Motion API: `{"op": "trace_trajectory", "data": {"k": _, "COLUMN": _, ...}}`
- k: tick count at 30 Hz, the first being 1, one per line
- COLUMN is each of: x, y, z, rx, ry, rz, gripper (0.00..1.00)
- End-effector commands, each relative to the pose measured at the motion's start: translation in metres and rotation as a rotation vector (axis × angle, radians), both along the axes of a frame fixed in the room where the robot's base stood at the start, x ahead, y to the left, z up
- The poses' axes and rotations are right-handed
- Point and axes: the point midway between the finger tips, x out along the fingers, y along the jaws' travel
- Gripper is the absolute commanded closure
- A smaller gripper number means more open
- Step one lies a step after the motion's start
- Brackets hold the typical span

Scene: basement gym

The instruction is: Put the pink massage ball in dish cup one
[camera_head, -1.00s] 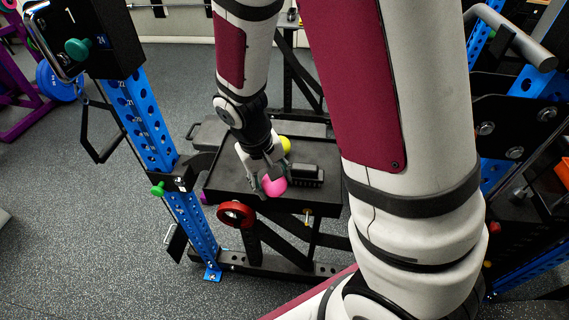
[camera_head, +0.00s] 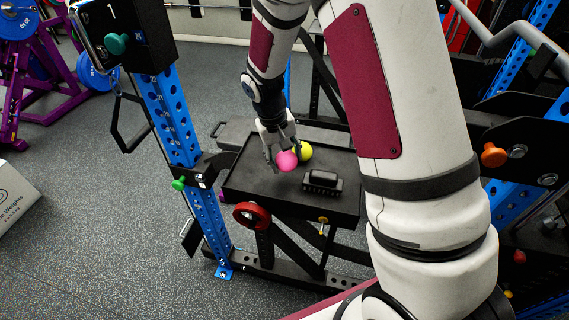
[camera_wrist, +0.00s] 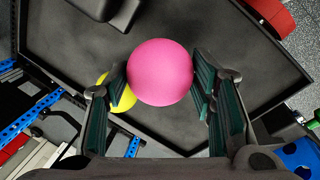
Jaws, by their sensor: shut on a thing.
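The pink massage ball (camera_head: 287,161) is held between the fingers of my gripper (camera_head: 283,157), over the black tray (camera_head: 256,183). In the wrist view the pink ball (camera_wrist: 160,72) sits between the two fingertips of my gripper (camera_wrist: 160,80), with a finger on each side. It looks clear of the tray, but its exact height is hard to tell. A yellow ball (camera_head: 303,152) is just right of the pink one in the head view; in the wrist view the yellow ball (camera_wrist: 118,95) is partly hidden behind it and the left finger. I cannot make out a dish cup.
A black block-like object (camera_head: 323,182) lies on the tray, right of the pink ball. A blue rack post (camera_head: 178,120) stands to the left, and my own arm hides the tray's right side.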

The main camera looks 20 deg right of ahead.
Motion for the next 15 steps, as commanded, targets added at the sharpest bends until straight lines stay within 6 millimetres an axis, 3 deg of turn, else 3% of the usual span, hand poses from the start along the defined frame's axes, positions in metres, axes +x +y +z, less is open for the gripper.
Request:
{"op": "trace_trajectory", "data": {"k": 5, "x": 0.007, "y": -0.001, "z": -0.004, "rx": 0.0, "ry": 0.001, "rz": 0.0, "gripper": 0.82}}
{"op": "trace_trajectory", "data": {"k": 15, "x": 0.007, "y": -0.001, "z": -0.036, "rx": 0.0, "ry": 0.0, "rz": 0.0, "gripper": 0.82}}
